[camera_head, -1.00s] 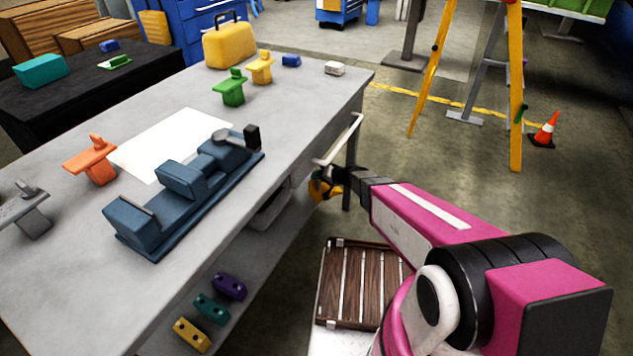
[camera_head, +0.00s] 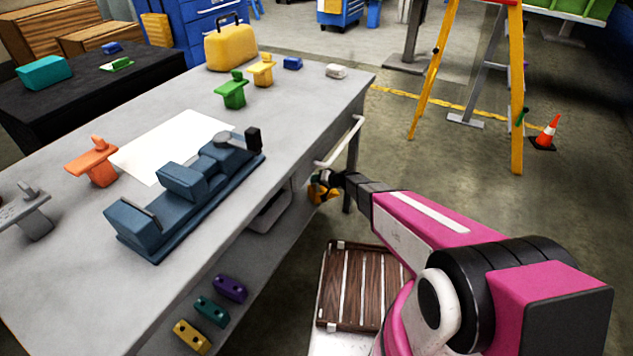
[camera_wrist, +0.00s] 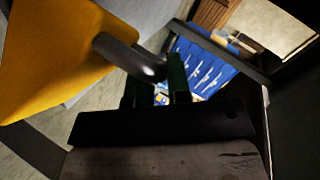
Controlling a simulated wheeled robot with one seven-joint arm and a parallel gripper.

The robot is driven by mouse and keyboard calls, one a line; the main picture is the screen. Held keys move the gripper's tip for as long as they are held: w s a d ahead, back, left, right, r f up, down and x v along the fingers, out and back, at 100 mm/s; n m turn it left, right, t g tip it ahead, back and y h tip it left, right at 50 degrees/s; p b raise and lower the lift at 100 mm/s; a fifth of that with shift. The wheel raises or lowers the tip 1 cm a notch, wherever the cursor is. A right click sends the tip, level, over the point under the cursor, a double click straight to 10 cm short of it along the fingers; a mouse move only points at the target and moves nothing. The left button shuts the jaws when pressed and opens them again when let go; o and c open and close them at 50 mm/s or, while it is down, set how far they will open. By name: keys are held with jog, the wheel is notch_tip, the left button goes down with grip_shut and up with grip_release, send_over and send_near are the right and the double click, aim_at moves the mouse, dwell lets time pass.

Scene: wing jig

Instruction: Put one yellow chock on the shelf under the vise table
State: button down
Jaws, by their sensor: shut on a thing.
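My gripper (camera_head: 328,179) is shut on a yellow chock (camera_head: 322,196), beside the right end of the vise table (camera_head: 300,130) and below its top. In the wrist view the yellow chock (camera_wrist: 55,55) fills the upper left, and its grey round stem reaches the fingers (camera_wrist: 158,82). The blue vise (camera_head: 185,190) stands on the tabletop. The shelf (camera_head: 255,262) under the table shows in part below the front edge; the tabletop hides the rest. The chock appears near the shelf's right end; I cannot tell whether it touches anything.
Purple, teal and yellow drilled blocks (camera_head: 210,311) lie on the shelf's near left part. A grey tray (camera_head: 270,214) is farther along it. A white rail (camera_head: 342,143) runs at the table's end, close to my gripper. A slatted brown crate (camera_head: 358,288) is below my arm.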

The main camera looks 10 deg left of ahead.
jog(key=c, duration=1.2)
grip_release()
jog(key=shift+w+f, duration=0.15)
jog(key=shift+f, duration=0.1)
jog(key=shift+o, duration=0.7)
jog(key=shift+r, duration=0.1)
